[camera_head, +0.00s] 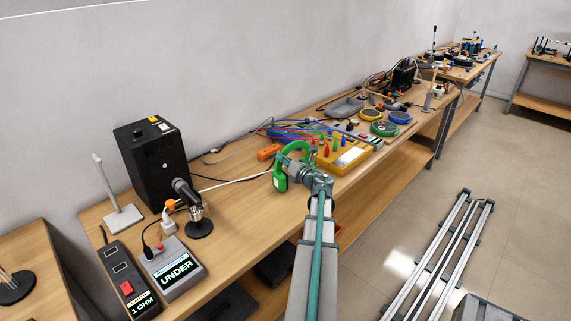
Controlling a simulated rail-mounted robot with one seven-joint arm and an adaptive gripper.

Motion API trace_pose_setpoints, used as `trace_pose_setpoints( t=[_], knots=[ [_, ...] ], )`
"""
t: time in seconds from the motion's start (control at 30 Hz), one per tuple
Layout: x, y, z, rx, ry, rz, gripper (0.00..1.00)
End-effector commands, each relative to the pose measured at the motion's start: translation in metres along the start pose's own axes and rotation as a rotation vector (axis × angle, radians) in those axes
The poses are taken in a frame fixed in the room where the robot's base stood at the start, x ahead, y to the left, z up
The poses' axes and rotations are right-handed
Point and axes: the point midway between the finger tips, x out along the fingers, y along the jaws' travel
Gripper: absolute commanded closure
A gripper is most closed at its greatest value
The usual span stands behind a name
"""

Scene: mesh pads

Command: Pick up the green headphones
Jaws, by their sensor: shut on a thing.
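The green headphones (280,180) are in the body camera view, near the middle of the long wooden workbench (228,228). Their green band arcs up beside my gripper, and one ear cup hangs at the lower left. My gripper (293,170) is at the headphones and is shut on them. My arm reaches up from the bottom of the picture and hides part of the bench. The fingertips are small and partly hidden, and I cannot tell whether the headphones touch the bench.
A black box (152,163), a microphone (198,221) and a grey "UNDER" device (173,267) stand left of the headphones. A yellow case (345,157) with colored plugs is close on the right. Metal rails (437,262) lie on the floor at right.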

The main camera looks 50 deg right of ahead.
Motion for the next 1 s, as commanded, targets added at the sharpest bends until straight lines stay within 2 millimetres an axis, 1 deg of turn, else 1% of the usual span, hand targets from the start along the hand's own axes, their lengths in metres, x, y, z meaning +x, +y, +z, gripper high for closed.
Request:
trace_pose_setpoints(
  t=[0.17, 0.4, 0.6, 0.8, 1.0],
  knots=[
    [0.0, 0.013, 0.019, -0.002, -0.002, 0.001, 1.0],
    [0.0, 0.035, 0.051, -0.002, -0.002, 0.001, 1.0],
    [0.0, 0.048, 0.071, -0.002, -0.001, 0.001, 1.0],
    [0.0, 0.052, 0.077, 0.001, 0.0, 0.0, 1.0],
    [0.0, 0.052, 0.078, 0.001, 0.0, 0.0, 1.0]
  ],
)
